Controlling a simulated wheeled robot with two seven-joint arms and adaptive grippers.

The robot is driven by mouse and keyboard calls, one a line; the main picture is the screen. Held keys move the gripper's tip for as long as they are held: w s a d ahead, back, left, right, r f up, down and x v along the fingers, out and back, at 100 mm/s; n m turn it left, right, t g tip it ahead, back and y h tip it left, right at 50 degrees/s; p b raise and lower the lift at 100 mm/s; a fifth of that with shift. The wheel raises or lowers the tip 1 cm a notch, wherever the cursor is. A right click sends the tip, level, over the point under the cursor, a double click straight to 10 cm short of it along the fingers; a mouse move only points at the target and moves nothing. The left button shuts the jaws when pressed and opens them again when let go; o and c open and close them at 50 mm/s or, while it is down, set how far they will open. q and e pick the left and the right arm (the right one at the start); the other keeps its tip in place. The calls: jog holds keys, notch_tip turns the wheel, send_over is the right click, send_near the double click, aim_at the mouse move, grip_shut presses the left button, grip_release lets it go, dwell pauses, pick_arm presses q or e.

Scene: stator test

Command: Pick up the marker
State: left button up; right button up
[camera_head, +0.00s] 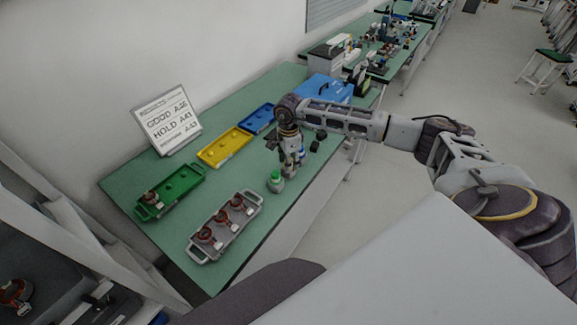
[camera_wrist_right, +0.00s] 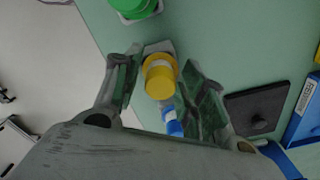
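My right gripper (camera_head: 291,166) points down over the green table. In the right wrist view its two fingers (camera_wrist_right: 162,68) stand apart, open. Between them are a yellow-topped round item (camera_wrist_right: 160,78) on a pale base and a small blue-and-white piece (camera_wrist_right: 173,122). The blue-and-white piece looks most like the marker, but I cannot tell for sure. Neither is clearly touched by the fingers. In the head view the fingers largely hide them. My left gripper is not in view.
A green-capped bottle (camera_head: 275,182) stands close to the right gripper. A grey tray with copper parts (camera_head: 196,257), a green tray (camera_head: 187,186), a yellow tray (camera_head: 225,150) and a blue tray (camera_head: 257,122) lie on the table. A sign (camera_head: 166,121) stands at the wall.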

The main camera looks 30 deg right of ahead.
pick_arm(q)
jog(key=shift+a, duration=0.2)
pick_arm(e)
jog(key=c, duration=0.7)
jog(key=shift+r, duration=0.15)
jog(key=shift+c, duration=0.2)
jog(key=shift+r, duration=0.5)
notch_tip(320, 180, up, 8)
jog(key=shift+f+b, duration=0.2)
jog(key=shift+b, duration=0.4)
jog(key=shift+r, duration=0.5)
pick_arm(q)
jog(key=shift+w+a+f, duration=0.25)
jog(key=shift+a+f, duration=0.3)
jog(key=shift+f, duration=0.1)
pick_arm(e)
jog(key=shift+r, duration=0.1)
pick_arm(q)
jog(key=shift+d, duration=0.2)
